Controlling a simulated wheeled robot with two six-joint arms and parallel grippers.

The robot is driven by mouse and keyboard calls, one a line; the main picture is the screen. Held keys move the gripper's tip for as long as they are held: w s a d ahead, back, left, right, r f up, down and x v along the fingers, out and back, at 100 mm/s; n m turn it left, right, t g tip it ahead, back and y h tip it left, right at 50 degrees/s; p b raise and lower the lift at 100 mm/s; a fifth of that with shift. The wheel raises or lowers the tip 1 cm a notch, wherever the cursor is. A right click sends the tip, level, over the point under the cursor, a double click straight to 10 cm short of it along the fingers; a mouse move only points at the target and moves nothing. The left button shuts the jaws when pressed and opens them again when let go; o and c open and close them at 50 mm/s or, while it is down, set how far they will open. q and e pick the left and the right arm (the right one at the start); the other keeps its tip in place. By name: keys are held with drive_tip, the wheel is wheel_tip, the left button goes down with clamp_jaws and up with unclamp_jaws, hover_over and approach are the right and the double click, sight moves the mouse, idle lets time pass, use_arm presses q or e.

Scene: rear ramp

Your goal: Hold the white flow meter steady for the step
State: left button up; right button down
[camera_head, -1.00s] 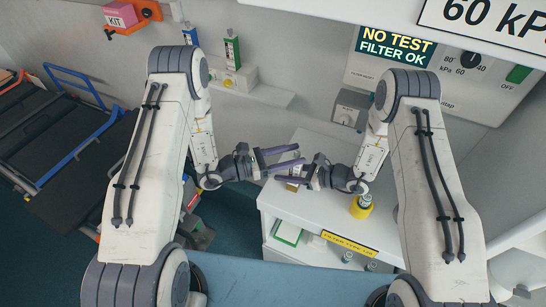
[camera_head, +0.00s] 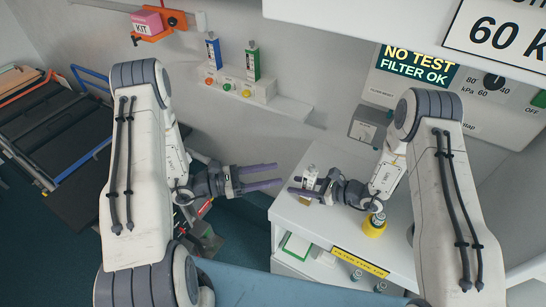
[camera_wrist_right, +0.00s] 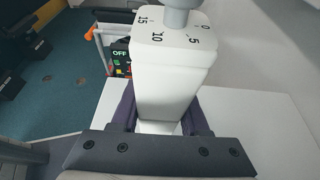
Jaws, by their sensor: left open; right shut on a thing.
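The white flow meter (camera_wrist_right: 172,75) is a tapered white block with a scale of 0, 5, 10 and 15 and a grey knob on top. It stands between the two dark fingers of my right gripper (camera_wrist_right: 162,118), which is shut on it. In the head view the flow meter (camera_head: 310,178) shows small and partly hidden by the fingers, over the left part of the white cabinet top. My left gripper (camera_head: 280,174) is open and empty. Its fingers point right, toward the flow meter, with a gap between them and it.
The white cabinet (camera_head: 330,232) has a yellow-ringed bottle (camera_head: 375,222) on top and items on its lower shelf. A blue bottle (camera_head: 214,52) and a green bottle (camera_head: 253,62) stand on a wall block. A stretcher (camera_head: 50,130) lies left. A control panel (camera_head: 480,100) is upper right.

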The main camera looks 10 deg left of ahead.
drive_tip(key=shift+c, duration=1.6)
unclamp_jaws()
